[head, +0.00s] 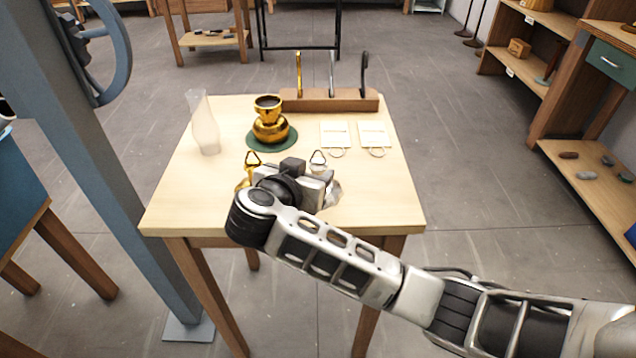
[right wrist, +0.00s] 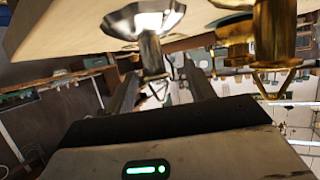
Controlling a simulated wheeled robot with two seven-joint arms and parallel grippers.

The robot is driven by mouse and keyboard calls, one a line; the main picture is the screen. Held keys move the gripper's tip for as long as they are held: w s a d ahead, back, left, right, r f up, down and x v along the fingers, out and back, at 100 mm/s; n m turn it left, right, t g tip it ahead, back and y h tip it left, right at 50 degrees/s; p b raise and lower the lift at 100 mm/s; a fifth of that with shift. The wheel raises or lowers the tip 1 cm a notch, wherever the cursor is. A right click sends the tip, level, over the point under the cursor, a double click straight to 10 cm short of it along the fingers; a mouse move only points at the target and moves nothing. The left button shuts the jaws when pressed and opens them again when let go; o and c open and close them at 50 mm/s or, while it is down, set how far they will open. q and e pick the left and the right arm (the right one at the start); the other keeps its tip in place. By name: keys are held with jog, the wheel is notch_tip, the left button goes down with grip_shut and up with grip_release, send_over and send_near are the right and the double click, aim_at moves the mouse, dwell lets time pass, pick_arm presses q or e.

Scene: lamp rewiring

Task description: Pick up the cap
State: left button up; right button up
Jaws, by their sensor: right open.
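Two caps with wire loops on top stand near the front of the wooden table (head: 185,212). One is gold (head: 251,158), the other silver (head: 318,157). My right gripper (head: 292,180) is over the table's front part and hides much of both caps. In the right wrist view, tilted over, the silver cap (right wrist: 148,50) has its stem and loop between the two open fingers (right wrist: 162,85). I cannot tell whether the fingers touch it. The gold cap (right wrist: 270,35) is to the right, outside the fingers. My left gripper is not in view.
A gold lamp body (head: 270,127) stands on a green mat (head: 254,146). A frosted glass chimney (head: 204,125) is at the left. Two white cards with rings (head: 335,134) lie at the right. A wooden rack (head: 325,101) holds three upright hooked pieces behind.

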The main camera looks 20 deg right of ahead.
aim_at(321, 168)
jog(key=x, duration=0.5)
jog(key=shift+s+d+f, duration=0.25)
jog(key=shift+f, duration=0.05)
jog(key=c, duration=1)
jog(key=shift+r, duration=0.15)
